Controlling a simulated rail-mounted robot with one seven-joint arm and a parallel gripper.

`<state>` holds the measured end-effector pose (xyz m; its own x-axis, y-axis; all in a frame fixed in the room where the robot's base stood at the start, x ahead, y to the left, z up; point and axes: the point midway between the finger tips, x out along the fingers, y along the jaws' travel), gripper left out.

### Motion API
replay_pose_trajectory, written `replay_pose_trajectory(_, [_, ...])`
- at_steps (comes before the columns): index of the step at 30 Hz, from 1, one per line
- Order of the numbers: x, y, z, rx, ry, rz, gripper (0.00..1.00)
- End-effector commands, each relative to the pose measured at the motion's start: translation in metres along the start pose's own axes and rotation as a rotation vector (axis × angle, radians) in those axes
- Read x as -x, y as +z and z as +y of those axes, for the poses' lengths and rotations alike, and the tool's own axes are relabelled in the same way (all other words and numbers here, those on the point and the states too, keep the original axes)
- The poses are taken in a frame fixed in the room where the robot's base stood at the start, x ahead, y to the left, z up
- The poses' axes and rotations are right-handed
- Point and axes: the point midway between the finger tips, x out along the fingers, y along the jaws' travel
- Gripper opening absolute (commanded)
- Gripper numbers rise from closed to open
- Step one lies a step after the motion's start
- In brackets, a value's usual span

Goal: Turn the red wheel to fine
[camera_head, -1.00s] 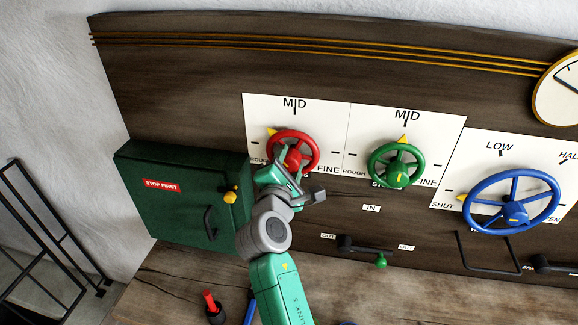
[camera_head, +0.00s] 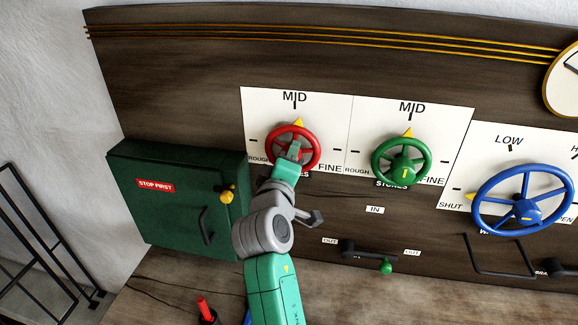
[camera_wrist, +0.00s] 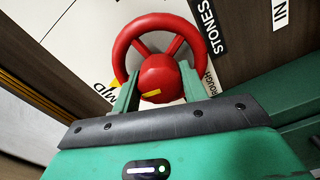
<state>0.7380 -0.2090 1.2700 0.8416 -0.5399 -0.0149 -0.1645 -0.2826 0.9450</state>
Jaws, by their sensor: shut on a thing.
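The red wheel (camera_head: 312,136) is on the wall panel, in front of a white plate marked ROUGH, MID and FINE. Its yellow pointer (camera_head: 298,123) is at the top, by the MID mark; FINE is at the lower right. My gripper (camera_head: 293,152) reaches up from below to the wheel's middle. In the wrist view, the fingers of my gripper (camera_wrist: 160,86) lie on either side of the red hub, shut on it. The red wheel's rim and spokes (camera_wrist: 128,42) show beyond the fingers. My gripper hides part of the hub in the head view.
A green wheel (camera_head: 428,156) stands close to the right, its pointer at MID. A blue wheel (camera_head: 549,176) is farther right. A green box (camera_head: 160,215) labelled STOP FIRST juts out at left. A lever with a green knob (camera_head: 386,267) is below right.

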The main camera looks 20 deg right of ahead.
Motion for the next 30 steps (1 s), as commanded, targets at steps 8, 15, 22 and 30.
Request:
replay_pose_trajectory(8, [0.0003, 0.0005, -0.0028, -0.262, 0.0, 0.005, 0.2])
replay_pose_trajectory(15, [0.0004, 0.0003, -0.0028, -0.491, 0.0, 0.009, 0.2])
replay_pose_trajectory(22, [0.0003, 0.0001, -0.0028, -0.71, -0.001, 0.012, 0.2])
replay_pose_trajectory(30, [0.0003, 0.0002, -0.0027, -0.963, -0.002, 0.016, 0.2])
